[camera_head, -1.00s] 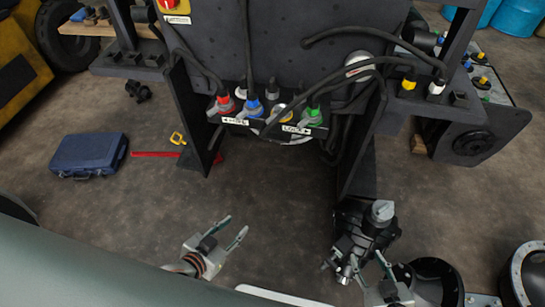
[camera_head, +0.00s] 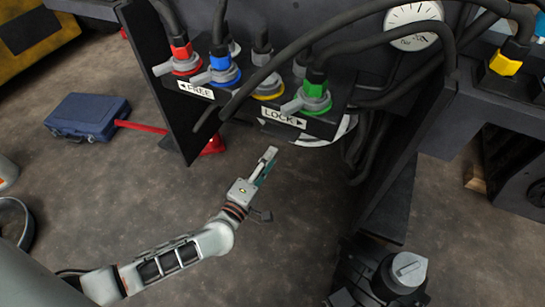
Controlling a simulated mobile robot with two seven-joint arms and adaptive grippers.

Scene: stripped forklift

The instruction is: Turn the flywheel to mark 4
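My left gripper (camera_head: 266,166) reaches up from the lower left, below the connector panel (camera_head: 345,95). It holds nothing I can see; its fingers are nearly edge-on, so their gap is unclear. A pale curved rim (camera_head: 335,131) shows behind and under the panel, right of the gripper tips and apart from them in the picture. It may be the flywheel, but most of it is hidden and no mark 4 can be read. A FREE label (camera_head: 196,89) and a LOCK label (camera_head: 284,117) are on the panel. My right gripper is out of view.
Red (camera_head: 182,59), blue (camera_head: 222,70), yellow (camera_head: 268,86) and green (camera_head: 314,93) connectors with thick cables crowd the panel. Dark plates flank the gap below. A white dial (camera_head: 411,27) is upper right. A blue case (camera_head: 88,117) lies on the floor.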

